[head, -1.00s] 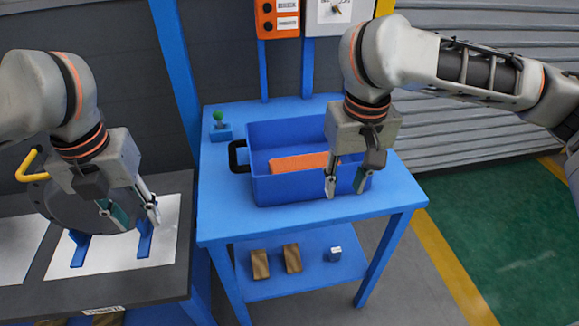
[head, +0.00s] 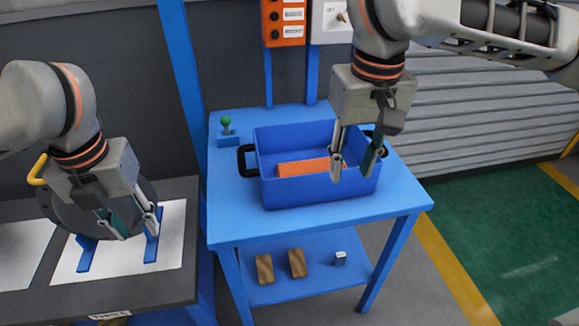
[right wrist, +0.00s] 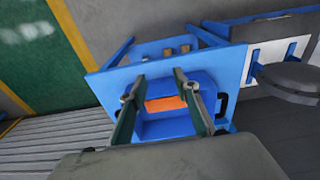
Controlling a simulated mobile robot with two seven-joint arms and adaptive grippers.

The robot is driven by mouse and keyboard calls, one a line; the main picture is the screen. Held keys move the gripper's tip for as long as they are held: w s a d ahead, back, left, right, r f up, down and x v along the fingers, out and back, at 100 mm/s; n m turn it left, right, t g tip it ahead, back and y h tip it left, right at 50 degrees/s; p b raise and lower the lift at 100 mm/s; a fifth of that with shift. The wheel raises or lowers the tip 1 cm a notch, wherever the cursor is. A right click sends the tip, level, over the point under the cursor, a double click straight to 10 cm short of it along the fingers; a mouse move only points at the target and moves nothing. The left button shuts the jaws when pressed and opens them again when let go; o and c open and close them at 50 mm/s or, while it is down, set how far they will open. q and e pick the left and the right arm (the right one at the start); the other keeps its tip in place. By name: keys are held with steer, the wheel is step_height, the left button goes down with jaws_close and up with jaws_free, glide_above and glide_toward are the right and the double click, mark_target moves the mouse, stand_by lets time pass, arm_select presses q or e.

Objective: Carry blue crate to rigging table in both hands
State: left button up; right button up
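The blue crate (head: 315,190) stands upright on a blue table (head: 235,222), with an orange block (head: 303,167) inside. Its black left handle (head: 247,160) is clear; the right handle (head: 374,140) shows partly behind my right gripper. My right gripper (head: 354,174) is open and empty above the crate's right end. In the right wrist view the crate (right wrist: 165,128) shows between and beyond its parted fingers. My left gripper (head: 137,228) is open and empty over the dark bench at left, well apart from the crate. Which table is the rigging table, I cannot tell.
The dark bench (head: 190,250) at left holds a dark round flanged part (head: 75,215) on blue supports. A green-knobbed device (head: 227,127) stands at the blue table's back left. Wooden blocks (head: 281,265) lie on its lower shelf. Green floor (head: 500,230) at right is free.

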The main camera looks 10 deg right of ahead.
steer(key=shift+s+d+r, duration=0.1)
steer(key=shift+s+r, duration=0.05)
steer(key=shift+r, duration=2.25)
